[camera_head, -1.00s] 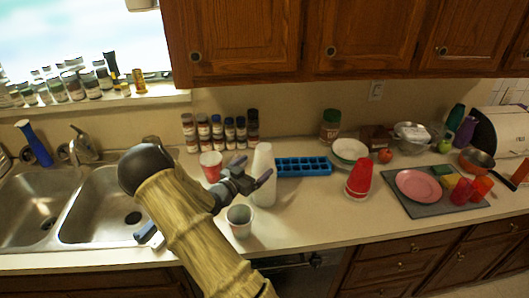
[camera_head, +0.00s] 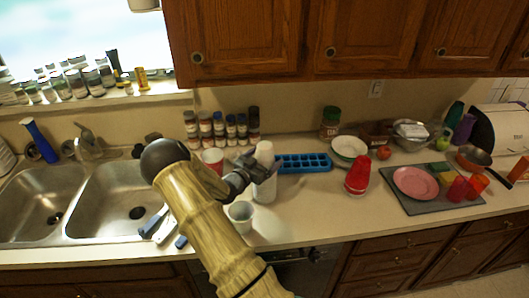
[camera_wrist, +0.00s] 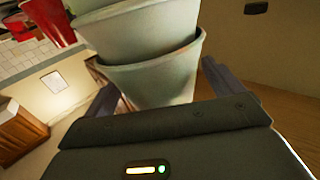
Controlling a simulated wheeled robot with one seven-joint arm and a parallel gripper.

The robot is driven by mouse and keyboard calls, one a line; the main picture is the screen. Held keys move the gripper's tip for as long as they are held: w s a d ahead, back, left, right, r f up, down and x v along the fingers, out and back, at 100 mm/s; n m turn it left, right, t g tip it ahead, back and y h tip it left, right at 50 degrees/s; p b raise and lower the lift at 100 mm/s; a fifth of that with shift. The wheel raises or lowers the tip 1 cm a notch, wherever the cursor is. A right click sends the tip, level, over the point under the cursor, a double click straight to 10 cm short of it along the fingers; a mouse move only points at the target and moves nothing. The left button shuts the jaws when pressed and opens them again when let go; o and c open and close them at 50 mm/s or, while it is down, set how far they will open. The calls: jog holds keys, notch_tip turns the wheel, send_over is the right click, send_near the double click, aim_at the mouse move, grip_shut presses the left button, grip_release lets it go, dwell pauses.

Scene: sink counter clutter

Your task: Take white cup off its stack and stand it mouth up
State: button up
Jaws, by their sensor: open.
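The stack of white cups (camera_head: 264,185) stands on the counter, narrow end up, so the cups appear mouth down. My gripper (camera_head: 257,171) is at the upper part of this stack, reaching in from the left. In the wrist view, the nested pale cups (camera_wrist: 150,78) rise between my two spread fingers (camera_wrist: 163,92). The fingers are open, one on each side of the end cup, and I cannot tell whether they touch it. The inside of the cups is hidden.
A separate pale cup (camera_head: 241,215) stands mouth up in front of the stack. A red-and-white cup (camera_head: 213,160) is behind my arm. A blue ice tray (camera_head: 303,162) lies behind right, and stacked red cups (camera_head: 357,176) stand further right. Counter between is clear.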

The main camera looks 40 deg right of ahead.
aim_at(265, 145)
dwell(0.3)
jog(key=c, duration=1)
jog(key=shift+r, duration=0.15)
jog(key=shift+w+r+b, duration=0.15)
jog(key=shift+r+b, duration=0.2)
jog(key=shift+r, duration=0.2)
jog(key=r, duration=0.3)
jog(key=r+b, duration=0.1)
jog(key=r, duration=0.1)
jog(key=r+b, duration=0.1)
jog(key=r, duration=0.2)
jog(key=shift+s+r, duration=0.25)
jog(key=shift+r, duration=0.1)
jog(key=shift+w, duration=0.1)
